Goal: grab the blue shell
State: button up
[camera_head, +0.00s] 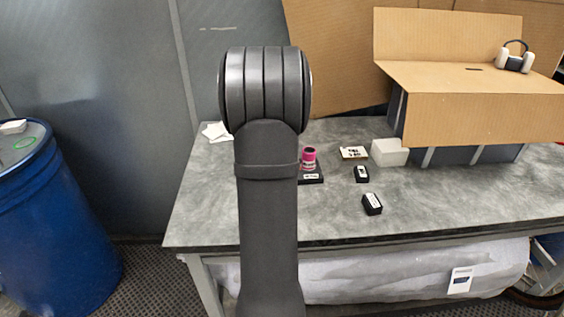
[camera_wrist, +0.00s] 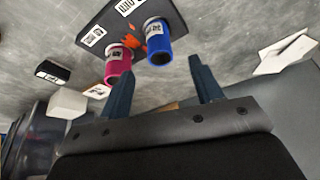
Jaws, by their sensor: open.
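The blue shell (camera_wrist: 159,47) is a short open cylinder with a white label band. In the wrist view it stands on a dark base plate (camera_wrist: 112,22), right beside a pink shell (camera_wrist: 117,68). My gripper (camera_wrist: 197,62) is open and empty, its two dark fingers spread, with the blue shell ahead of it and slightly to the left, apart from the fingers. In the head view my arm hides the blue shell, and only the pink shell (camera_head: 309,157) shows on the edge of the dark base (camera_head: 312,178).
Small black boxes (camera_head: 372,204) (camera_head: 361,174), a labelled card (camera_head: 353,153) and a white block (camera_head: 389,152) lie right of the base on the grey table (camera_head: 440,205). A large cardboard box (camera_head: 480,118) stands at the back right. White paper (camera_head: 216,132) lies at the back left.

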jog(key=x, duration=1)
jog(key=shift+w+d+f, duration=0.15)
jog(key=shift+d, duration=0.05)
jog(key=c, duration=1)
jog(key=shift+c, duration=0.5)
